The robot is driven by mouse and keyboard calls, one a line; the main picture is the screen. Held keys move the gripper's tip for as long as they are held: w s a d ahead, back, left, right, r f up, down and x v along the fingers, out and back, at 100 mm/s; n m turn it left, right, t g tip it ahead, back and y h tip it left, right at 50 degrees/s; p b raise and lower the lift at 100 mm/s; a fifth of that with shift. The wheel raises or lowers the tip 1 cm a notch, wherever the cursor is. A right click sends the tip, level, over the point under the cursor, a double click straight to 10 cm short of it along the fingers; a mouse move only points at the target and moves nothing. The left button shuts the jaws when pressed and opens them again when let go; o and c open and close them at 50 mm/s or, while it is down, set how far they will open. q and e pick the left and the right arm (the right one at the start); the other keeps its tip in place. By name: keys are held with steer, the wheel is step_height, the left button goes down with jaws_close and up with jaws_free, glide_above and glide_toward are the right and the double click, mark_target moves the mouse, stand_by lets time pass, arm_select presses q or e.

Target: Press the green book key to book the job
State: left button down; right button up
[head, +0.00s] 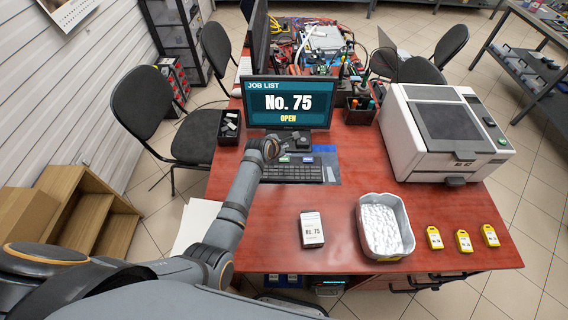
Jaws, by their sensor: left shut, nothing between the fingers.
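The monitor (289,102) reads "JOB LIST", "No. 75" and "OPEN". Below it, behind the keyboard (292,174), a small green key (284,159) sits beside a blue key (308,160). My left arm reaches in from the left, and my left gripper (279,148) is shut and empty near the green key, just in front of the monitor's foot. I cannot tell whether the fingertips touch the key. A white card or box marked "No. 75" (312,230) lies on the red desk. My right gripper is not in view.
A grey bin with a whitish lining (361,222) and several yellow tags (463,241) are on the front right of the desk (345,275). A white machine (445,130) stands at the right. A black tray (229,127) is left of the monitor, a pen holder (360,110) right of it.

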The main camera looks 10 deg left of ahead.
arm_select(q)
steer(key=b, duration=0.3)
glide_above(283, 161)
step_height(283, 161, down, 4)
steer(key=shift+w+f, duration=0.1)
steer(key=shift+w, duration=0.05)
steer(key=shift+f+b, duration=0.3)
steer(key=shift+f, duration=0.25)
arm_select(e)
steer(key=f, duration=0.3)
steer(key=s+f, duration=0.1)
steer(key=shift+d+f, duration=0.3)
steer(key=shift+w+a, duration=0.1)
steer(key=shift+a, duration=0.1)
arm_select(q)
steer(key=shift+f, duration=0.4)
steer(key=shift+f, duration=0.35)
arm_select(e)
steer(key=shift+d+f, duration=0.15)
arm_select(q)
steer(key=shift+r+p, duration=0.75)
steer(key=shift+p, duration=0.1)
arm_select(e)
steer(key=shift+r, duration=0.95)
